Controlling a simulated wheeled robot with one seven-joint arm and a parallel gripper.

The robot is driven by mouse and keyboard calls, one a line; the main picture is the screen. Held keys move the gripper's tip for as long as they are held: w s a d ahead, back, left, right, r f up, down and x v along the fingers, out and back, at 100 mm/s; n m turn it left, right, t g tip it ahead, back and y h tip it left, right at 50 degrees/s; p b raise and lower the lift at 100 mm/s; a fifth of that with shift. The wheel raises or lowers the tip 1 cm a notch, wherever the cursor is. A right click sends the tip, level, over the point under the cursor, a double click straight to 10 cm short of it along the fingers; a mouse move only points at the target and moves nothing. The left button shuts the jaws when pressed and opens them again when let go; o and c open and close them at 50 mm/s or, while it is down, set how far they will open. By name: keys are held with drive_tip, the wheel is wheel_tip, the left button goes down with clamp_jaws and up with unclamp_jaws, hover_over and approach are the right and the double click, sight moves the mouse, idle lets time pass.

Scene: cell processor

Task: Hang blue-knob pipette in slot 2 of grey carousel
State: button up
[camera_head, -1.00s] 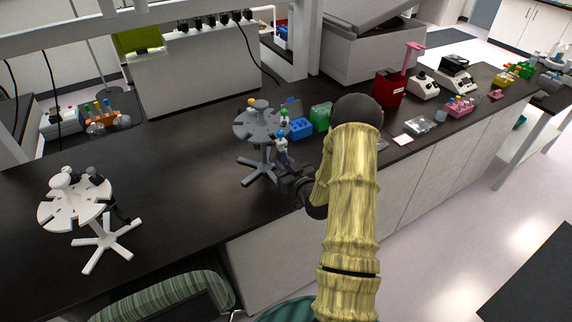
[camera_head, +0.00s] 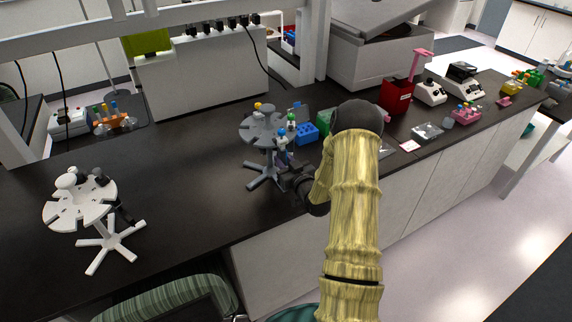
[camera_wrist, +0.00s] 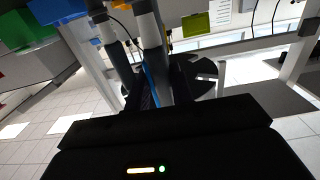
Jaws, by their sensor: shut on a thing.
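The grey carousel (camera_head: 262,131) stands on the dark bench, with a round slotted top on a post and splayed feet. The blue-knob pipette (camera_head: 283,143) is upright at the carousel's near right rim. My gripper (camera_head: 288,163) is shut on its body from the near right. I cannot tell whether it sits in a slot. Other pipettes with yellow and green knobs (camera_head: 292,118) are at the far side of the carousel. In the wrist view, two pale pipette shafts (camera_wrist: 151,32) rise near the dark carousel disc (camera_wrist: 207,78); my fingertips are largely hidden. Slot numbers are not readable.
A blue rack (camera_head: 307,133) and a green box (camera_head: 325,122) stand close right of the carousel. A white carousel (camera_head: 80,208) with dark pipettes stands at the left. The bench between the two carousels is clear. A red box (camera_head: 396,96) stands further right.

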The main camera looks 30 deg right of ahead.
drive_tip(key=shift+w, duration=0.55)
drive_tip(key=shift+w+b, duration=0.6)
drive_tip(key=shift+w, duration=0.05)
drive_tip(key=shift+s+f+b, duration=0.1)
drive_tip(key=shift+f+b, duration=0.15)
drive_tip(key=shift+b, duration=0.2)
idle(1.0)
drive_tip(key=o, duration=0.7)
drive_tip(key=s+b, duration=0.2)
drive_tip(key=s, duration=0.3)
drive_tip(key=s+b, duration=0.1)
drive_tip(key=s, duration=0.5)
drive_tip(key=s+b, duration=0.2)
drive_tip(key=s, duration=0.4)
drive_tip(key=shift+s+d+r+b, duration=0.15)
drive_tip(key=shift+d+r+b, duration=0.1)
drive_tip(key=shift+b, duration=0.1)
